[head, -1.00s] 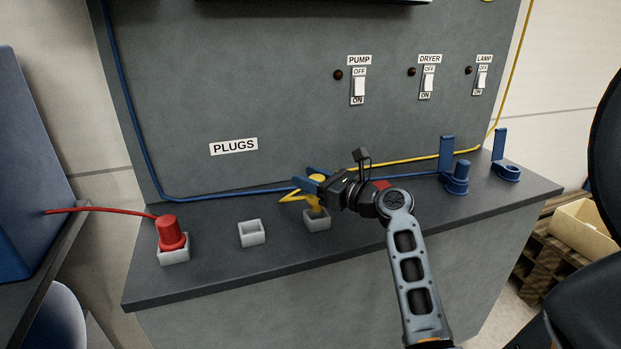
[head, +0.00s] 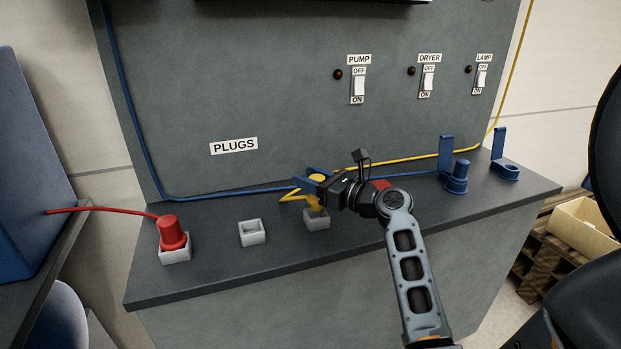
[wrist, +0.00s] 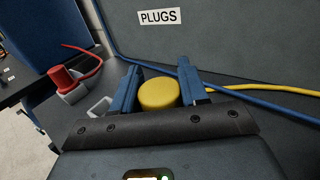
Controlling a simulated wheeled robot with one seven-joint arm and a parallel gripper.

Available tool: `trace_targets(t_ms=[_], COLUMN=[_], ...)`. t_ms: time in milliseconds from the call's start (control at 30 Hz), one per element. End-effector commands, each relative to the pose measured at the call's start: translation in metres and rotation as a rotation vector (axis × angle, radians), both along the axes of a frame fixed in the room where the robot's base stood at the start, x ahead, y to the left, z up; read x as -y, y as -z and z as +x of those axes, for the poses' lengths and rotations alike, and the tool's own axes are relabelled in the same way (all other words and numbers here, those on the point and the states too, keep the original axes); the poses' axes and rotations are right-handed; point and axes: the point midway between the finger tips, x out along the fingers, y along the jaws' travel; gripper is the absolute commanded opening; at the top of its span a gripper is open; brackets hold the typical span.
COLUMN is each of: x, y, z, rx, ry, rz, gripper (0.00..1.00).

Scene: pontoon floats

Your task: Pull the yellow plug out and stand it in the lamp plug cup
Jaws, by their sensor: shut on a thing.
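The yellow plug (head: 316,198) is at the right-hand grey socket (head: 317,220) in the row on the bench. It is upright, and I cannot tell whether its base is fully in the socket. My gripper (head: 310,184) is shut on it from the right, with the blue fingers either side of its round top. In the wrist view the yellow plug (wrist: 158,93) shows between the fingers (wrist: 158,82). The blue cup (head: 506,172) with an upright tab, below the LAMP switch (head: 482,77), looks empty. The yellow cable (head: 400,158) runs behind my gripper along the panel.
A red plug (head: 172,232) stands in the left grey socket. The middle grey socket (head: 251,232) is empty. A second blue cup (head: 455,190) holds a blue plug (head: 461,172). A blue cable (head: 225,193) lies along the panel foot. The bench between my gripper and the cups is mostly clear.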

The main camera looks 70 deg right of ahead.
Motion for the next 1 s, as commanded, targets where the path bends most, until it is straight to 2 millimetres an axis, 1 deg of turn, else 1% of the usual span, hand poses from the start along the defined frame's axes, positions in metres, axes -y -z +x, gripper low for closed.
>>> trace_targets(t_ms=[1000], x=[0.000], y=[0.022], z=[0.000], rx=[0.000], ry=[0.000], rz=[0.001], gripper=[0.10])
